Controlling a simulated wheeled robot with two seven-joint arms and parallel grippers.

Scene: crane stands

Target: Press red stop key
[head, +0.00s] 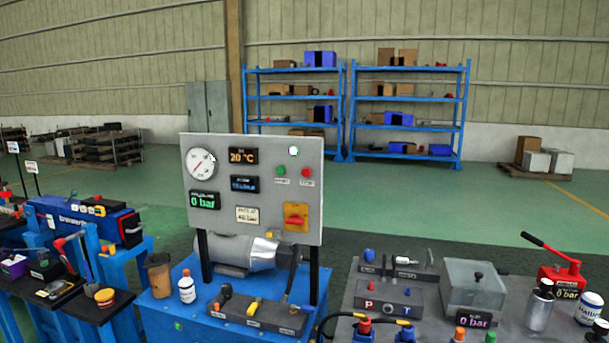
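A grey control panel (225,225) stands upright on black posts above a blue unit in the middle of the head view. The small round red key (306,172) is on its upper right part. A red rotary switch on a yellow plate (296,217) is lower on the panel. Neither of my grippers shows in the head view, and nothing covers the red key.
A grey bench (345,301) with a clear box and a red hand pump (565,275) is at right. A tool stand (92,312) is at left.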

